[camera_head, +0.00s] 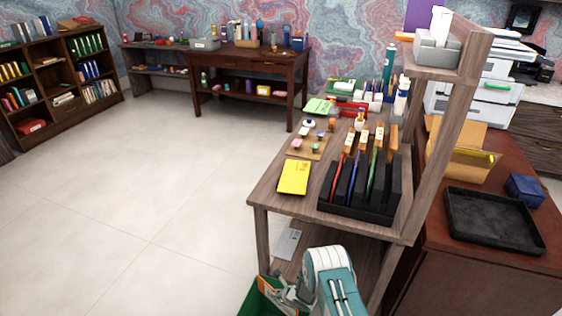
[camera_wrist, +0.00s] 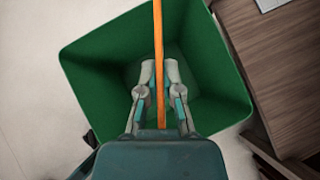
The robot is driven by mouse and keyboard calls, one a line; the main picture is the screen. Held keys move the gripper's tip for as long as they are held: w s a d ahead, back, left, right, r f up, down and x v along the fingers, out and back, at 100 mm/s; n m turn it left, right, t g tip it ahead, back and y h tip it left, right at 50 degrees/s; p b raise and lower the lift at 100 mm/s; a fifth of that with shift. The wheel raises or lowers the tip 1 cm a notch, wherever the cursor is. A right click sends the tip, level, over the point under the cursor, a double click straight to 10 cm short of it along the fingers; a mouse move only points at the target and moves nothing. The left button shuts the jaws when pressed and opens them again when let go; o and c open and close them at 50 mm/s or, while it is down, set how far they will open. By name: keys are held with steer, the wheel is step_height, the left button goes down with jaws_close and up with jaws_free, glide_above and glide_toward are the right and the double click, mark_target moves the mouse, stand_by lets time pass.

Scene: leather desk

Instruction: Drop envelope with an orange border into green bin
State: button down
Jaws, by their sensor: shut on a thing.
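The green bin (camera_wrist: 100,67) stands on the floor, open side up, and fills the middle of the wrist view. It also shows at the bottom of the head view (camera_head: 258,301), partly hidden by my arm. My gripper (camera_wrist: 159,68) points down over the bin's opening. It is shut on the envelope with an orange border (camera_wrist: 158,30), seen edge-on as a thin orange strip between the fingers. The envelope is over the bin's inside.
The wooden desk (camera_head: 262,187) is right of the bin, with a yellow pad (camera_head: 294,177) and a black file rack (camera_head: 360,205) on top. A grey-white item (camera_head: 288,243) lies on its lower shelf. The floor to the left is clear.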

steer(key=c, duration=0.7)
jaws_free()
steer(key=shift+r, duration=0.15)
steer(key=shift+v, duration=3.55)
steer(key=shift+d, duration=0.1)
